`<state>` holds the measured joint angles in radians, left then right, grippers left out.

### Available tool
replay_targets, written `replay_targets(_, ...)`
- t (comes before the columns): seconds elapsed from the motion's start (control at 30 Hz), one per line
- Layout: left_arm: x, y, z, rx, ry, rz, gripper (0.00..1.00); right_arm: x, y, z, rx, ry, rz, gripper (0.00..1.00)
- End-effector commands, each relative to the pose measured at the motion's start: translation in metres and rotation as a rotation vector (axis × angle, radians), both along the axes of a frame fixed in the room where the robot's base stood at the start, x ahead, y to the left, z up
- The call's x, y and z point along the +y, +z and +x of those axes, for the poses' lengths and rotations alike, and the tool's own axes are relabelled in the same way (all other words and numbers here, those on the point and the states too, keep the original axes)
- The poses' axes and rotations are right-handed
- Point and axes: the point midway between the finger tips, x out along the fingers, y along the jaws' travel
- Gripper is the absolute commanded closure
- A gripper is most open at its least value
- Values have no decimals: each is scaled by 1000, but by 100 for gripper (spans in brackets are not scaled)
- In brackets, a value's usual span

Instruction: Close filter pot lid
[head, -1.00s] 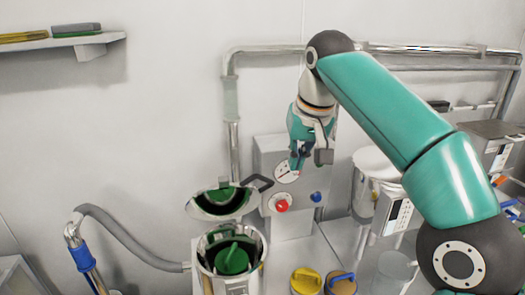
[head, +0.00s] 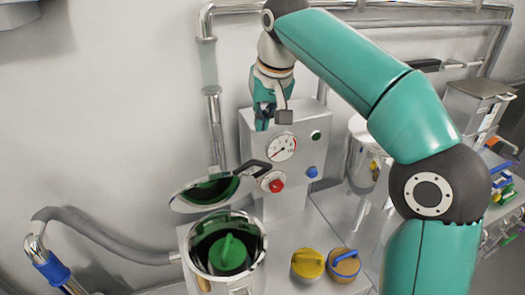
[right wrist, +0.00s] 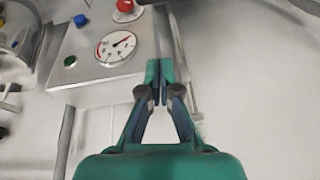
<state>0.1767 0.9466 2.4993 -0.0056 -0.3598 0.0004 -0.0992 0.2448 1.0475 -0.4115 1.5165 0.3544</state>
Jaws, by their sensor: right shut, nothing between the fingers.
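The filter pot (head: 262,248) is an open metal vessel at the lower middle of the head view, with a green part (head: 228,252) inside. Its lid (head: 185,201) stands open, tilted up behind the rim, green on the inside. A black lid handle (head: 252,168) sticks out to the right, in front of the control box. My right gripper (head: 262,128) is above and behind the lid, near the upper left of the control box, apart from the lid and its handle. In the right wrist view its fingers (right wrist: 159,72) are together and empty. My left gripper is not in view.
The control box (head: 291,176) carries a gauge (head: 282,147), a red knob (head: 272,184), a blue button and a green button. Yellow (head: 308,263) and orange-brown (head: 344,263) lidded jars stand right of the pot. A grey hose (head: 100,236) runs at left. Pipes line the wall.

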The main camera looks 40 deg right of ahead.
Motion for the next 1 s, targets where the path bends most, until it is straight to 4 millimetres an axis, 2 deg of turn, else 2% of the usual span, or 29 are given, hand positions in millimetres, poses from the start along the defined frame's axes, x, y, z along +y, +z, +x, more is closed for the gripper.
replay_targets(0.03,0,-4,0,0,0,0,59,-1,-14,3,6,-2,-1,100)
replay_targets(0.2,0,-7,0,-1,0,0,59,-2,-44,12,3,0,0,100)
replay_targets(0.5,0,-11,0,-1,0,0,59,9,-58,-13,1,0,1,100)
replay_targets(1.0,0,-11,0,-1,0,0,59,9,-61,-16,0,1,1,100)
